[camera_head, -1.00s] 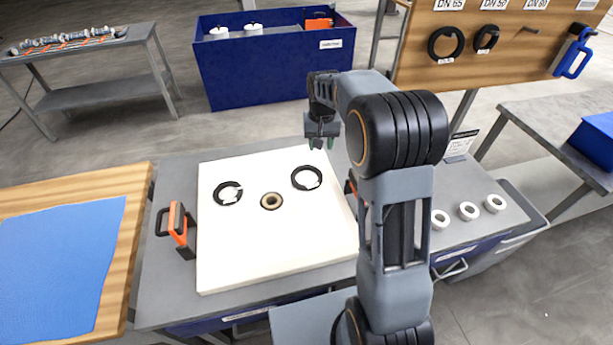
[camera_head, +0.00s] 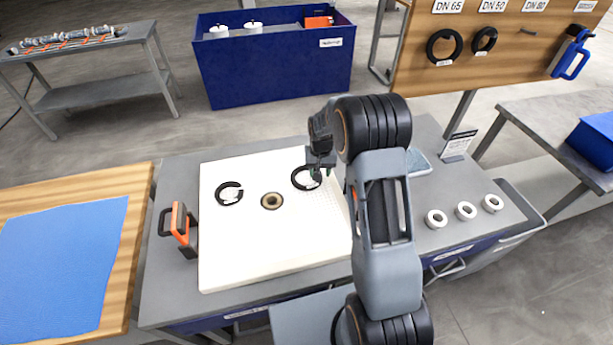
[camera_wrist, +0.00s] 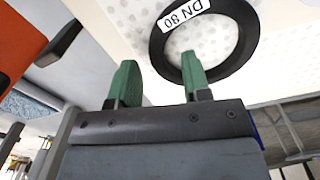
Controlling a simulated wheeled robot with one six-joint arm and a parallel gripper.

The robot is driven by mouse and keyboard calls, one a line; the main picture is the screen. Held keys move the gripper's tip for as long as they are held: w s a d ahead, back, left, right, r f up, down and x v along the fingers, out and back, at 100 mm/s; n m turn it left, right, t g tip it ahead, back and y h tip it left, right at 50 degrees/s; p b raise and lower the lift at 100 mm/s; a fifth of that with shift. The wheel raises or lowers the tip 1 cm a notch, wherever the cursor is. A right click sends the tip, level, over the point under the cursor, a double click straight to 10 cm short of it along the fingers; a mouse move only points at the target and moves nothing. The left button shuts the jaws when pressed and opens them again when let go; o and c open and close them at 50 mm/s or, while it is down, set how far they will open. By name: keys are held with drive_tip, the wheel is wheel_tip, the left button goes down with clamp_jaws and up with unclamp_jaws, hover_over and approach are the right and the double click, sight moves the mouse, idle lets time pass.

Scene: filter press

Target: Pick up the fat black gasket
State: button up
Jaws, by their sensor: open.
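Two black ring gaskets lie flat on the white board. The right one (camera_head: 293,180) is partly covered by my gripper (camera_head: 320,174). The left one (camera_head: 217,197) has a white label and lies clear. In the wrist view a thick black ring (camera_wrist: 243,52) labelled "DN 80" lies just beyond my open green fingers (camera_wrist: 160,72). The right finger overlaps the ring's near edge in that picture. I cannot tell how high the fingertips are above the ring.
The white board (camera_head: 250,250) rests on a grey bench. An orange-and-black tool (camera_head: 180,228) stands at its left edge. Several white rings (camera_head: 466,211) sit at right. A wooden panel (camera_head: 420,70) holds more black rings.

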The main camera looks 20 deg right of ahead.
drive_tip(key=shift+f, duration=0.9)
drive_tip(key=shift+c, duration=0.4)
clamp_jaws()
